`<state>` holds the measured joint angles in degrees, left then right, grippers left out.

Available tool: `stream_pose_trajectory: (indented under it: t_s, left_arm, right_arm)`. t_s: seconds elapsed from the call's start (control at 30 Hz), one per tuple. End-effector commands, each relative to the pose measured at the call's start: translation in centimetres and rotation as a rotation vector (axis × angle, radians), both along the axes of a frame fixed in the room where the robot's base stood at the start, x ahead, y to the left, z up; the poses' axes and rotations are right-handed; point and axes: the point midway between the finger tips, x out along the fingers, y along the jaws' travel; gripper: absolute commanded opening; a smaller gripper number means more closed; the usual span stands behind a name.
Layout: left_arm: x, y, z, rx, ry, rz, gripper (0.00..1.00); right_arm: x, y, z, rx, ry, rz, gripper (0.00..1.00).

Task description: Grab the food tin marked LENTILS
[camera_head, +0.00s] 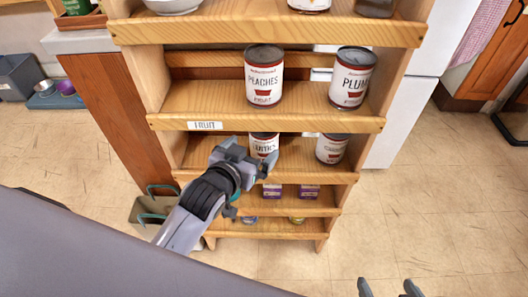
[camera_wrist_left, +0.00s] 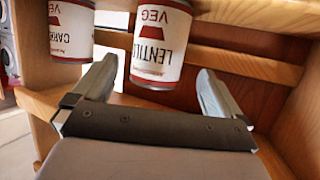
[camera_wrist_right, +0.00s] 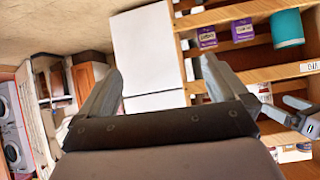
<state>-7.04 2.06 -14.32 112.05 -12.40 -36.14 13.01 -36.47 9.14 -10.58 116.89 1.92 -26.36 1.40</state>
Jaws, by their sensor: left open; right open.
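The LENTILS tin (camera_wrist_left: 160,45) is white with dark red bands and shows upside down in the left wrist view. In the head view the same tin (camera_head: 264,143) stands on the shelf below the peaches, its lower part hidden by my left gripper. My left gripper (camera_head: 252,158) is open in front of it. In the left wrist view the tin appears between the spread fingers (camera_wrist_left: 158,72), nearer the left one; I cannot tell whether it touches. My right gripper (camera_head: 388,287) is open and empty at the bottom edge, away from the shelves; it also shows in the right wrist view (camera_wrist_right: 158,68).
A similar tin (camera_head: 332,148), its label starting "CAR" in the left wrist view (camera_wrist_left: 72,28), stands right of the LENTILS tin. PEACHES (camera_head: 264,78) and PLUMS (camera_head: 351,80) tins stand one shelf above. Purple boxes (camera_head: 272,191) sit below.

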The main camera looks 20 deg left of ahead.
Motion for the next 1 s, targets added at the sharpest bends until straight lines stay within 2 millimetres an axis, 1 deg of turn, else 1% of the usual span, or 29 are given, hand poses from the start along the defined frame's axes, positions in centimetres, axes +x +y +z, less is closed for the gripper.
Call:
stream_pose_trajectory:
  t_s: [0.03, 0.17, 0.37, 0.6, 0.7, 0.8, 1.0]
  left_arm:
    - [0.4, -0.1, -0.1, -0.001, -0.007, 0.002, 1.00]
    - [1.3, -0.2, -0.1, -0.002, -0.012, 0.003, 1.00]
    - [2.8, -0.4, -0.8, -0.002, -0.010, 0.003, 1.00]
    - [5.7, -0.8, -2.1, -0.003, -0.010, 0.003, 1.00]
    - [6.5, -0.9, -2.4, -0.004, -0.010, 0.002, 1.00]
    - [6.9, -1.0, -2.5, -0.004, -0.010, 0.002, 1.00]
    - [7.0, -1.0, -2.5, -0.003, -0.009, 0.002, 1.00]
  right_arm:
    - [0.1, 0.0, -0.4, 0.002, -0.003, 0.000, 1.00]
    - [0.2, 0.1, -0.5, 0.004, -0.003, 0.000, 1.00]
    - [0.2, 0.2, -1.0, 0.008, -0.003, -0.003, 1.00]
    - [0.2, 0.3, -2.1, 0.011, -0.002, -0.005, 1.00]
    - [0.2, 0.3, -2.2, 0.009, -0.004, -0.003, 1.00]
    - [0.3, 0.5, -2.0, 0.010, -0.007, 0.000, 1.00]
    - [0.5, 0.6, -1.5, 0.012, -0.018, 0.002, 1.00]
